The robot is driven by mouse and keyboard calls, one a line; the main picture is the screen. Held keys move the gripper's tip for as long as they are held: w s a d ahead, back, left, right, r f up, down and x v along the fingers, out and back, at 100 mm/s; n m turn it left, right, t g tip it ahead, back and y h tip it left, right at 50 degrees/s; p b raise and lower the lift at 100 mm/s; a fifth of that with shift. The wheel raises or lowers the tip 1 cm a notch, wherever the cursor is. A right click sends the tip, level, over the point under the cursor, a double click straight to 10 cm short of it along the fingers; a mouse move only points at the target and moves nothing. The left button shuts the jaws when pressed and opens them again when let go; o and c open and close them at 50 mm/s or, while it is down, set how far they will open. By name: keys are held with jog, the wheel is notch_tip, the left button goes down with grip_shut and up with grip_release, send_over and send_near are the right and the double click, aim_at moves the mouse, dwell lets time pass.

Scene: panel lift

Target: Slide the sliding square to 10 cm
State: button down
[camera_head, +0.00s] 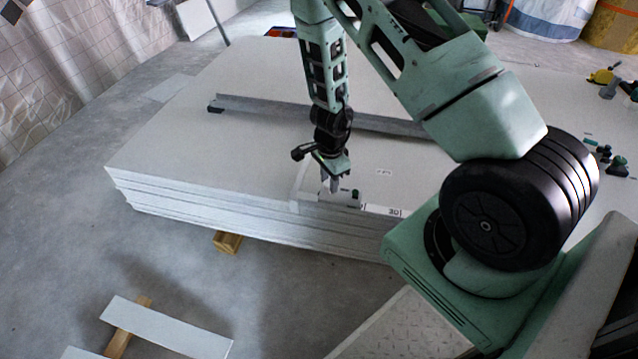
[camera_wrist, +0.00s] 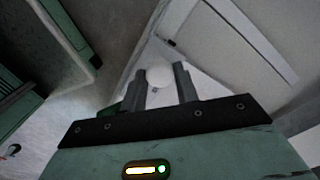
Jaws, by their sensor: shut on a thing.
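The sliding square (camera_head: 346,198) is a pale piece at the front edge of the stacked panels, next to a white scale strip (camera_head: 385,210) with a readable "30". The scale near 10 cm is not readable. My gripper (camera_head: 330,186) points down onto the square. In the wrist view, my gripper's (camera_wrist: 161,82) two grey fingers stand on either side of a white rounded knob (camera_wrist: 159,75) and are shut on it. Fingers and arm hide part of the square.
The white panel stack (camera_head: 190,150) fills the middle, with a long grey metal rail (camera_head: 265,105) lying across its top. Small tools (camera_head: 605,155) lie at the right. A wooden block (camera_head: 228,242) and an offcut board (camera_head: 165,328) are on the floor in front.

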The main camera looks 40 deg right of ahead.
jog(key=shift+s+d+f+b, duration=0.25)
jog(key=shift+s+d+b, duration=0.6)
jog(key=shift+s, duration=0.1)
jog(key=shift+s+d+r, duration=0.25)
jog(key=shift+s+d, duration=0.05)
jog(key=shift+s, duration=0.2)
jog(key=c, duration=1.1)
grip_release()
jog(key=shift+o, duration=0.2)
notch_tip(320, 180, up, 18)
jog(key=p, duration=0.9)
jog(key=shift+f+p, duration=0.25)
jog(key=shift+p, duration=0.1)
